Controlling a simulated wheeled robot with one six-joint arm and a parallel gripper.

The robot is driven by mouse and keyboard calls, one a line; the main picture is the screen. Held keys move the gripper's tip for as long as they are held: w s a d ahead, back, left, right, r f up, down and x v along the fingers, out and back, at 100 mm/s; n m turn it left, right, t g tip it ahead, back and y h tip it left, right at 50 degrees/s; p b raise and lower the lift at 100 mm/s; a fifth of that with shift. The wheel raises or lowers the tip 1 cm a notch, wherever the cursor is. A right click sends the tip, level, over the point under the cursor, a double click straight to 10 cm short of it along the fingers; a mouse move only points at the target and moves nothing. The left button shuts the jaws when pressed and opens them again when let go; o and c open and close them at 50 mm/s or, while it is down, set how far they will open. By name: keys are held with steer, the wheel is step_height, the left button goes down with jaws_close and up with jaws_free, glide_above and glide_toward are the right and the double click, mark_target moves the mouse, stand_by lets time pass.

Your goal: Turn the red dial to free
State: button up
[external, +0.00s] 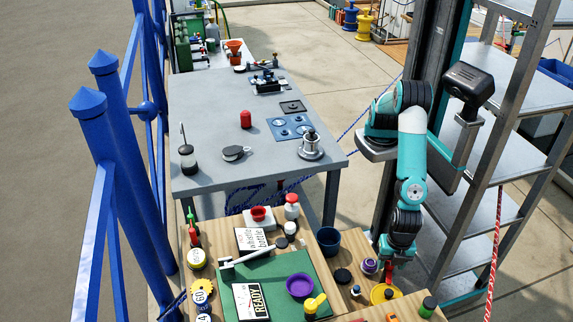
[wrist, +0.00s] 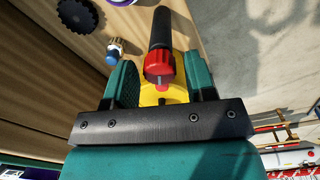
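The red dial (wrist: 160,65) is a red hub with a black bar running up from it in the wrist view. It sits over a yellow round base (wrist: 166,95), which also shows in the external view (external: 381,294). My gripper (wrist: 161,77) is open, with one teal finger on each side of the red hub. Narrow gaps seem to show between fingers and hub; whether either finger touches it is hard to tell. In the external view my gripper (external: 389,271) points down at the right end of the wooden bench, partly hiding the dial. Dial markings are not readable.
A purple-topped knob (external: 369,266) stands close left of my gripper. A small blue-and-white piece (wrist: 114,48) and a black scalloped disc (wrist: 82,15) lie left in the wrist view. A green-capped black cylinder (external: 428,306) and an orange item (external: 392,317) are near the front.

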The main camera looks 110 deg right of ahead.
steer(key=c, duration=0.7)
steer(key=shift+r+m, duration=0.1)
steer(key=shift+m, duration=0.3)
steer(key=m+p, duration=0.2)
steer(key=m, duration=0.2)
steer(key=shift+w+m, duration=0.1)
steer(key=shift+m, duration=0.2)
steer(key=m+p, duration=0.1)
steer(key=m, duration=0.4)
steer(key=shift+m+p, duration=0.3)
steer(key=o, duration=0.9)
